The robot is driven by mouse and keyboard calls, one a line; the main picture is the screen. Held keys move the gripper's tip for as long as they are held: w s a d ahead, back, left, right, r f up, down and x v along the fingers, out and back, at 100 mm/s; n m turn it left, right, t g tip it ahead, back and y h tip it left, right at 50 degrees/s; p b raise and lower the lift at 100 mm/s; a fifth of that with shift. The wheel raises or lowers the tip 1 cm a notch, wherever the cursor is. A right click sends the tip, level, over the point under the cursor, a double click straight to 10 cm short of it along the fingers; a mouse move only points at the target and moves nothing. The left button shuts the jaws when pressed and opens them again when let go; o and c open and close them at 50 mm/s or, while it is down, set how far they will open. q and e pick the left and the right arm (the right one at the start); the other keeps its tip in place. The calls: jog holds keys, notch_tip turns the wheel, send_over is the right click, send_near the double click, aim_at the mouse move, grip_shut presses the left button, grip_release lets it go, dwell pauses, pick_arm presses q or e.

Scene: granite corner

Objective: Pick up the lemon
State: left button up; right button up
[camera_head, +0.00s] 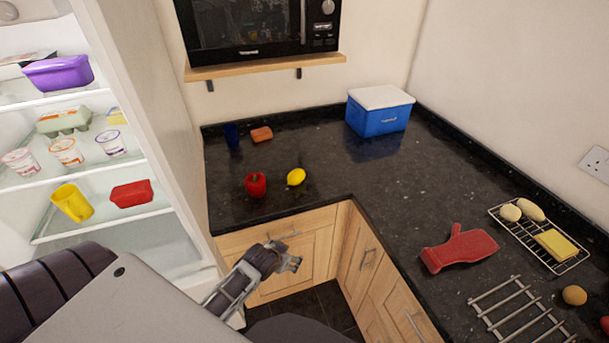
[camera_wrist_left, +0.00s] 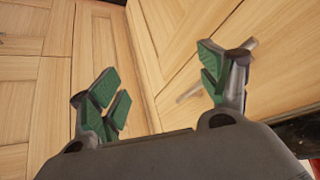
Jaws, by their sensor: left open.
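The yellow lemon (camera_head: 296,177) lies on the black granite counter (camera_head: 330,185) in the head view, near the counter's front edge and to the right of a red pepper. My left gripper (camera_head: 290,259) is in front of the wooden cabinet doors, below the counter top and apart from the lemon. In the left wrist view my left gripper (camera_wrist_left: 160,85) is open and empty, with its green pads wide apart and only cabinet wood behind them. The lemon does not show in the left wrist view. My right gripper is not seen.
A red pepper (camera_head: 256,185) sits close beside the lemon. A dark blue cup (camera_head: 232,136) and an orange-brown block (camera_head: 261,134) stand behind. A blue box with white lid (camera_head: 379,117) is at the back corner. A red mitt (camera_head: 459,249) lies at right. An open fridge (camera_head: 180,130) stands left.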

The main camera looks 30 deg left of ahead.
pick_arm(q)
jog(key=w+a+r+t, duration=0.2)
jog(key=w+r, duration=0.1)
jog(key=r, duration=0.3)
jog(key=w+a+r+t+p, duration=0.1)
jog(key=w+a+r+t, duration=0.1)
jog(key=w+r, duration=0.2)
jog(key=w+a+r+t+p, duration=0.1)
jog(key=w+a+r+t, duration=0.1)
jog(key=r, duration=0.7)
jog(key=shift+w+a+r+n+y, duration=0.15)
jog(key=shift+w+a, duration=0.15)
jog(key=shift+w, duration=0.1)
jog(key=shift+w+a+r+n+y, duration=0.1)
jog(key=shift+w+a+n+y, duration=0.05)
jog(key=shift+w+a, duration=0.15)
jog(key=shift+w+r, duration=0.15)
jog(key=shift+a, duration=0.1)
jog(key=shift+w, duration=0.15)
